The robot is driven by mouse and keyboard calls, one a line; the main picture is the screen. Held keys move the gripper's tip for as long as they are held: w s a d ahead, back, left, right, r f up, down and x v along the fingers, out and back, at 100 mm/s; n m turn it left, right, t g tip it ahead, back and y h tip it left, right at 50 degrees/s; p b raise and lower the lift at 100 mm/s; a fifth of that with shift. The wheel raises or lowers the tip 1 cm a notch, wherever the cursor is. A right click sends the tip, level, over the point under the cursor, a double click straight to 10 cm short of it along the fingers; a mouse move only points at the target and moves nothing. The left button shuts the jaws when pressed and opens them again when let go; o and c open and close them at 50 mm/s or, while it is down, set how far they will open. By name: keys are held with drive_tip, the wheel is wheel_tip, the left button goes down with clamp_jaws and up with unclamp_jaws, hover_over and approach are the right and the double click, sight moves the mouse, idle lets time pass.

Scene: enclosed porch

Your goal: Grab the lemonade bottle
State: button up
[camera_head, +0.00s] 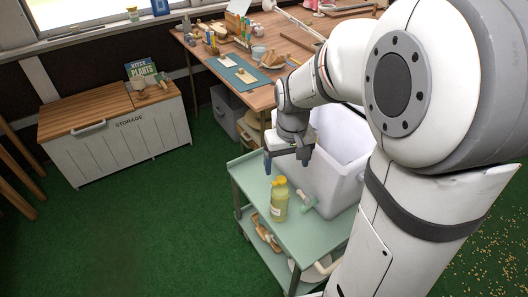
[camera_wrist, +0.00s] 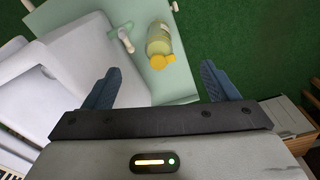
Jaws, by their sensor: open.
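The lemonade bottle (camera_head: 279,199) is pale yellow with a yellow cap, standing upright on the green top of a small cart (camera_head: 252,180). In the wrist view the bottle (camera_wrist: 158,41) lies ahead, beyond and between my fingertips, with its yellow cap toward me. My gripper (camera_head: 286,162) is above the cart's edge, higher than the bottle and apart from it. In the wrist view my gripper (camera_wrist: 160,80) has its two blue fingers spread wide with nothing between them.
A white bin (camera_head: 335,180) stands on the cart close to the bottle's right. A green-and-white spray bottle (camera_head: 306,198) lies between them. A cluttered wooden workbench (camera_head: 215,45) is behind, and a storage chest (camera_head: 115,135) stands left. Green floor is clear left of the cart.

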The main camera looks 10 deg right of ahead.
drive_tip(key=b, duration=0.3)
hover_over(281, 188)
drive_tip(key=w, duration=0.1)
drive_tip(key=shift+g, duration=0.4)
wheel_tip(281, 188, down, 9)
drive_tip(key=shift+w+a+f, duration=0.1)
drive_tip(key=shift+w+f, duration=0.05)
drive_tip(key=f, duration=0.3)
drive_tip(key=f+b, duration=0.1)
drive_tip(key=f, duration=0.3)
drive_tip(key=shift+d+f, duration=0.2)
drive_tip(key=shift+f, duration=0.05)
drive_tip(key=shift+c, duration=0.2)
clamp_jaws()
